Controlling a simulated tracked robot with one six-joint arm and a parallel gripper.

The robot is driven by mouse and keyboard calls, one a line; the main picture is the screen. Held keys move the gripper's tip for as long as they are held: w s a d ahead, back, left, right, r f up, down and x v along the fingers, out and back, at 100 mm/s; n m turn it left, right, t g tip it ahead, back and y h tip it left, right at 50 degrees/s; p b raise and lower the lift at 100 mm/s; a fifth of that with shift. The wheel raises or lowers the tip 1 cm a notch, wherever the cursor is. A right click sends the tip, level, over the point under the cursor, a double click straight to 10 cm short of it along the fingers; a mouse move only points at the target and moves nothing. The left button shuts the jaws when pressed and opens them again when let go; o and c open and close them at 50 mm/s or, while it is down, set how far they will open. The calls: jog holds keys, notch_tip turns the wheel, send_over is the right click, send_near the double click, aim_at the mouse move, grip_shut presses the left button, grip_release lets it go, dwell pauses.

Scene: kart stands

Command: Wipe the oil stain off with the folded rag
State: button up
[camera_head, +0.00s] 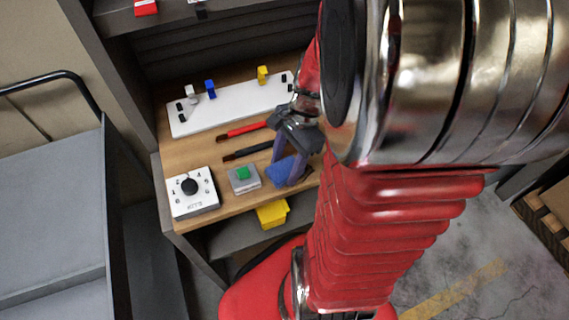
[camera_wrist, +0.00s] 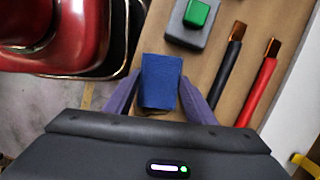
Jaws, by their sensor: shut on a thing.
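The folded rag is blue. It shows in the head view (camera_head: 281,171) near the front edge of the wooden bench top and in the wrist view (camera_wrist: 161,82) between the two fingers. My gripper (camera_head: 291,176) is shut on the rag, with one finger on each side of it; it also shows in the wrist view (camera_wrist: 160,92). The rag is at or just over the bench top; I cannot tell whether it touches. No oil stain can be made out in either view; my arm hides the right part of the bench.
A grey box with a green button (camera_head: 243,177) stands left of the rag, and a white dial box (camera_head: 192,192) beyond it. Black (camera_head: 249,151) and red (camera_head: 242,129) cables lie behind. A white board (camera_head: 230,104) with coloured levers is at the back. A yellow bin (camera_head: 272,213) hangs below.

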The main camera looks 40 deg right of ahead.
aim_at(273, 172)
jog(key=shift+w+a, duration=0.15)
jog(key=shift+a, duration=0.45)
jog(key=shift+w+a, duration=0.15)
jog(key=shift+a, duration=0.4)
jog(key=shift+w+a+r, duration=0.1)
jog(key=shift+a, duration=0.25)
jog(key=c, duration=0.3)
jog(key=shift+s+d, duration=0.25)
jog(key=shift+d, duration=0.65)
jog(key=shift+s+d, duration=0.2)
jog(key=shift+d, duration=0.7)
jog(key=shift+s+d+f, duration=0.15)
jog(key=shift+s+d, duration=0.15)
jog(key=shift+d, duration=0.55)
jog(key=shift+s+d+f, duration=0.1)
jog(key=shift+s+d, duration=0.15)
jog(key=shift+d, duration=0.6)
jog(key=shift+c, duration=0.2)
jog(key=shift+d, duration=0.1)
